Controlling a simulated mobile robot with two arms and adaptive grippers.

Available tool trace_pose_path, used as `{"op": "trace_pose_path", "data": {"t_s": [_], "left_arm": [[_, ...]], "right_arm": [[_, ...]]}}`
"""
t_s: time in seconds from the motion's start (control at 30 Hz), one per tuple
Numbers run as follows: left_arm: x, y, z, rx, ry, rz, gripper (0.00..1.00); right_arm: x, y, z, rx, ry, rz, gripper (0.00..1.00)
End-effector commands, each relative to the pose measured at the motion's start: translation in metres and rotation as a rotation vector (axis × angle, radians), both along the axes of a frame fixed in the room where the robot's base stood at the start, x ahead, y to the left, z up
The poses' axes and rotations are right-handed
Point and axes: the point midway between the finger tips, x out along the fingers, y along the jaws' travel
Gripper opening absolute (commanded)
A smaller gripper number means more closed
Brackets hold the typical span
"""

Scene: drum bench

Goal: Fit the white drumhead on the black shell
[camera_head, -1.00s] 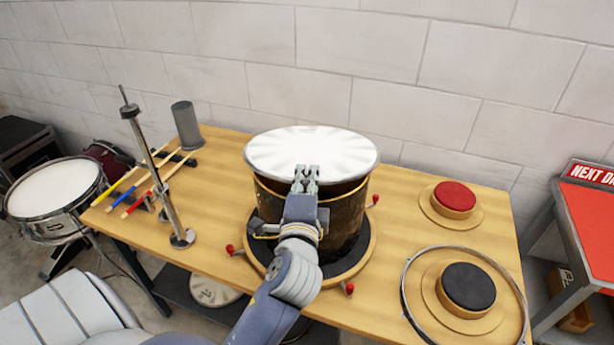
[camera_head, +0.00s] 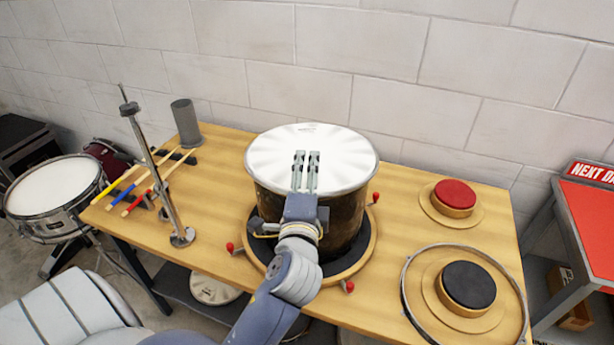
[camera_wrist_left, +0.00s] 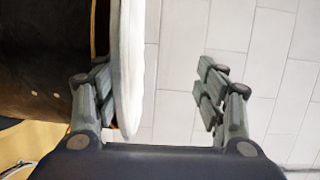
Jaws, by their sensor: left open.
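The white drumhead (camera_head: 310,150) lies about level over the top of the black shell (camera_head: 345,215), which stands upright on the bench. In the head view its rim covers the shell's top edge, so I cannot tell whether it is fully seated. My left gripper (camera_head: 306,160) is open at the near rim, with one finger above the drumhead. In the left wrist view, the open jaws (camera_wrist_left: 155,85) straddle the drumhead's edge (camera_wrist_left: 128,65). One finger is beside the shell (camera_wrist_left: 45,60) close under the rim; the other is well clear above. My right gripper is not in view.
A dark round base with red-tipped handles (camera_head: 349,287) surrounds the shell's foot. A metal hoop (camera_head: 404,290) encircles a black pad (camera_head: 468,286) at right. A red pad (camera_head: 454,195) stands behind it. A metal stand (camera_head: 165,195) and drumsticks (camera_head: 130,188) are at left.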

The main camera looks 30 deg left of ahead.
Motion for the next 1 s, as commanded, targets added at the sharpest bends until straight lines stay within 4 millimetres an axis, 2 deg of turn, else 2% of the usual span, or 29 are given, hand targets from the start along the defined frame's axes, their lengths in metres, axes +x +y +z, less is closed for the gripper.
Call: {"op": "trace_pose_path", "data": {"t_s": [0.27,0.7,1.0], "left_arm": [[-0.004,-0.003,-0.001,-0.002,0.003,-0.001,0.65],[-0.057,-0.032,0.001,-0.002,0.001,-0.001,0.65],[-0.065,-0.037,0.003,0.000,0.000,0.000,0.65]], "right_arm": [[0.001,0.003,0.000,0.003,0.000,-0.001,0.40],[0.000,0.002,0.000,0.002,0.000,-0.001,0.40],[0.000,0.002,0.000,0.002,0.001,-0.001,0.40]]}}
